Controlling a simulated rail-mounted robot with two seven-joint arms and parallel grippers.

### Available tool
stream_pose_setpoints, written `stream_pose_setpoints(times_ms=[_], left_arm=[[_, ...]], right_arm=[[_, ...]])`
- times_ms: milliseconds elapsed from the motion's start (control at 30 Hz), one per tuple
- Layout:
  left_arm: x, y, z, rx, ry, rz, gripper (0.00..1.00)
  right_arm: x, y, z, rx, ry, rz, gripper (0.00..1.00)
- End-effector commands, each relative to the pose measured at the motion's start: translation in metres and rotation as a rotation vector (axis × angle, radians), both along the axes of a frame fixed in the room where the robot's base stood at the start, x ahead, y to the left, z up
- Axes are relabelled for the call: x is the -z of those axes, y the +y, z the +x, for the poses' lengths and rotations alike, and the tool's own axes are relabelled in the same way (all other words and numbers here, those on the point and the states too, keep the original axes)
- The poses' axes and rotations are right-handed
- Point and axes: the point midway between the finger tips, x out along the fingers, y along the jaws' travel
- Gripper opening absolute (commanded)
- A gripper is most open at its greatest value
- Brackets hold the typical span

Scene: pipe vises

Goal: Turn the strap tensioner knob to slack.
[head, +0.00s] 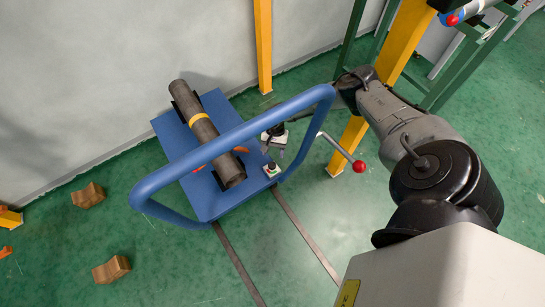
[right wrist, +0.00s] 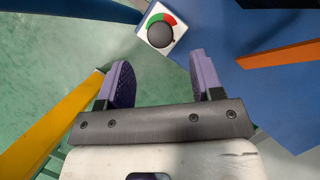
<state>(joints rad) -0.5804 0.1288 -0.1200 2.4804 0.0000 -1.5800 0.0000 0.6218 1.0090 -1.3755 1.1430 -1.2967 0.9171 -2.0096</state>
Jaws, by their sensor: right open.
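The strap tensioner knob (right wrist: 160,34) is a dark round knob on a white plate with a red and green arc, fixed to the blue cart's corner. It also shows small in the head view (head: 271,168). My right gripper (right wrist: 160,65) is open and empty, its purple fingers spread. The knob lies just beyond the fingertips, apart from them and not between them. In the head view my right gripper (head: 272,150) hangs over the cart's right edge near the knob. The knob's setting is too small to tell. My left gripper is out of view.
The blue cart (head: 177,150) bears a dark pipe (head: 220,150) with a yellow band. Its blue handle (head: 240,130) arches close to my right arm. A red-tipped lever (head: 340,149) and yellow post (head: 348,145) stand to the right. Brown blocks (head: 111,270) lie on the floor.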

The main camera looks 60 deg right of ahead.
Motion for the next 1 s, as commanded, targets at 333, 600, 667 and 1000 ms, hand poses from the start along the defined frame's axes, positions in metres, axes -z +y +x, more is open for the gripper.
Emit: stream_pose_setpoints(times_ms=[333, 600, 667, 1000], left_arm=[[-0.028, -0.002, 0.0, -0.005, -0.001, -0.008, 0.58], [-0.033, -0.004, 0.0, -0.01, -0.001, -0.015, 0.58], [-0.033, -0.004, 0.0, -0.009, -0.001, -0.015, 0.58], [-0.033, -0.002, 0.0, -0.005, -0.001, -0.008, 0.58]], right_arm=[[-0.055, -0.021, 0.006, -0.001, 0.0, 0.0, 0.6], [-0.068, -0.027, 0.008, -0.001, 0.0, 0.0, 0.6], [-0.068, -0.027, 0.008, -0.001, 0.001, 0.0, 0.6], [-0.068, -0.027, 0.008, -0.001, 0.001, 0.0, 0.6]])
